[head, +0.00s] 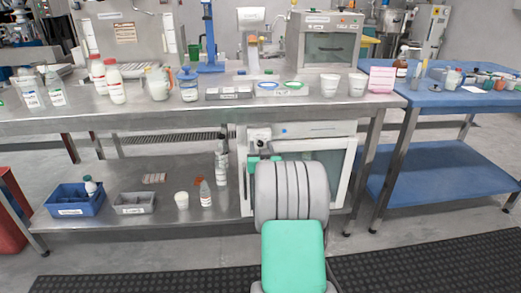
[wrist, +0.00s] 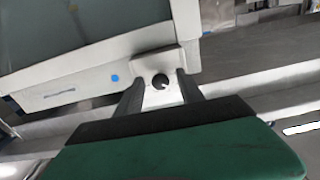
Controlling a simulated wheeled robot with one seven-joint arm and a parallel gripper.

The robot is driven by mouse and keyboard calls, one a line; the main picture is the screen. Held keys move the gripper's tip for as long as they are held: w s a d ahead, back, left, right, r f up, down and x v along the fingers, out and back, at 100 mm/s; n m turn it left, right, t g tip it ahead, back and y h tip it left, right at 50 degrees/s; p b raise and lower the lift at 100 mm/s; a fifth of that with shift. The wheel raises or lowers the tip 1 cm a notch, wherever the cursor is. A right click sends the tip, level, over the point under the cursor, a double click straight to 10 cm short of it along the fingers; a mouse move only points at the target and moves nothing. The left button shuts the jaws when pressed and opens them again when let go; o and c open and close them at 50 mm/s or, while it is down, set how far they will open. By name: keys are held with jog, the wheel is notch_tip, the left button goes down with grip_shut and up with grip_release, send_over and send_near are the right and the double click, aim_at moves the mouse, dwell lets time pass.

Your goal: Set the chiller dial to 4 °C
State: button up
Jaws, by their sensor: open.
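The chiller (head: 340,160) is a white cabinet with a glass door under the steel bench in the head view. Its dial (wrist: 161,81) is a small dark round knob on a white plate in the wrist view. My gripper (wrist: 160,84) is open, with its two dark fingers on either side of the dial; I cannot tell whether they touch it. In the head view my arm hides part of the chiller front. The dial's scale and setting are too small to read. A blue dot (wrist: 115,78) marks the chiller panel beside the dial.
The steel bench top (head: 170,117) above holds bottles, jars and trays. On the lower shelf (head: 150,205) stand a blue bin (head: 69,204), a grey bin (head: 134,209) and small bottles left of the chiller. A blue table (head: 440,97) stands at right.

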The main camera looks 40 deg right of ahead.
jog(key=shift+r, duration=0.1)
jog(key=shift+c, duration=0.6)
grip_shut()
